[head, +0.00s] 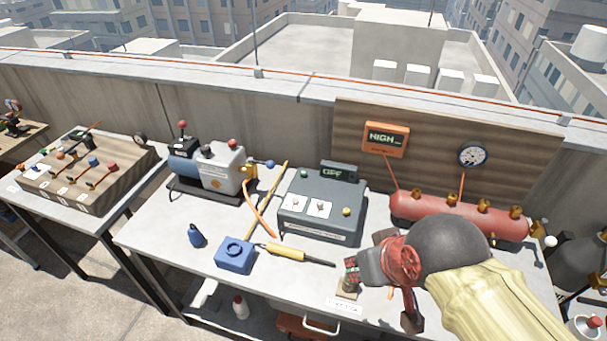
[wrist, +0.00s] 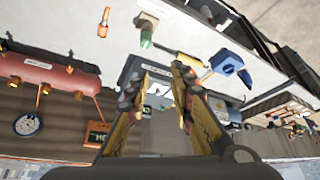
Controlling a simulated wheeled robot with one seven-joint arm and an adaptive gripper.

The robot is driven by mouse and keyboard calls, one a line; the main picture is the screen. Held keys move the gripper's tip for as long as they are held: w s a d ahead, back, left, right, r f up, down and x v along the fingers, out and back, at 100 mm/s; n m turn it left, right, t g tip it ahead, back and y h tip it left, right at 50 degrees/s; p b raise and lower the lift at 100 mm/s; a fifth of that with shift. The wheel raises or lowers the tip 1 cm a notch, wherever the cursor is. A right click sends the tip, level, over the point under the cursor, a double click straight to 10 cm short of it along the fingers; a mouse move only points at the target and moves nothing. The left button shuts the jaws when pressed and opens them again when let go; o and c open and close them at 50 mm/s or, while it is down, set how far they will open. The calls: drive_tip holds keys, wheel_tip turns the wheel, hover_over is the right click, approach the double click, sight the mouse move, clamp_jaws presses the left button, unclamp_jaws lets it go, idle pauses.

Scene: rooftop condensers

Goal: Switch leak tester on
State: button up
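A dark grey box with a display reading OFF (head: 322,205), apparently the leak tester, stands mid-bench.
A small stand with a green part (wrist: 147,38) is close to my fingertips. A yellow-handled probe (head: 285,252), blue block (head: 235,255) and pump (head: 215,168) are left. A red tank (head: 455,216) is right, below an orange HIGH display (head: 386,140) and a gauge (head: 472,156).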

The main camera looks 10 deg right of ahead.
clamp_jaws()
idle(1.3)
